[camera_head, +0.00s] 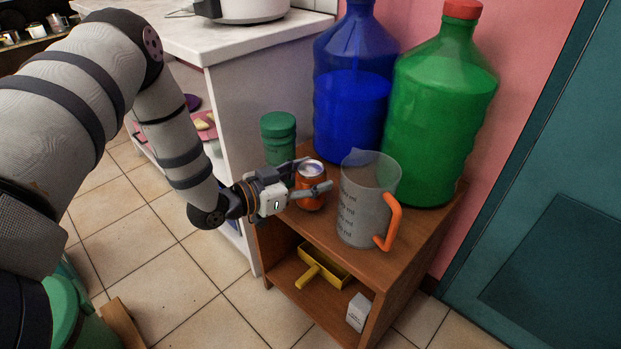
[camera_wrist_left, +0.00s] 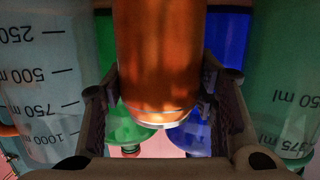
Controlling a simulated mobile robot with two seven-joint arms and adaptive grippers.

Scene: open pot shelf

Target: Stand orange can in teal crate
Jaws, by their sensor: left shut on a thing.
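The orange can (camera_head: 311,196) with a silvery top is upright over the top of the small wooden shelf unit, between a green-lidded bottle and a measuring jug. My left gripper (camera_head: 317,175) reaches it from the left and is shut on it. In the left wrist view the can (camera_wrist_left: 160,60) sits between the two fingers (camera_wrist_left: 160,95). I cannot tell whether the can's base touches the wood. I see no teal crate that I can make out for sure. My right gripper is not in view.
The jug (camera_head: 362,205) with an orange handle and the green-lidded bottle (camera_head: 278,140) stand close on either side of the can. Large blue (camera_head: 350,100) and green (camera_head: 435,120) bottles stand behind. The wooden unit (camera_head: 415,240) has a lower shelf holding a yellow tray (camera_head: 325,268).

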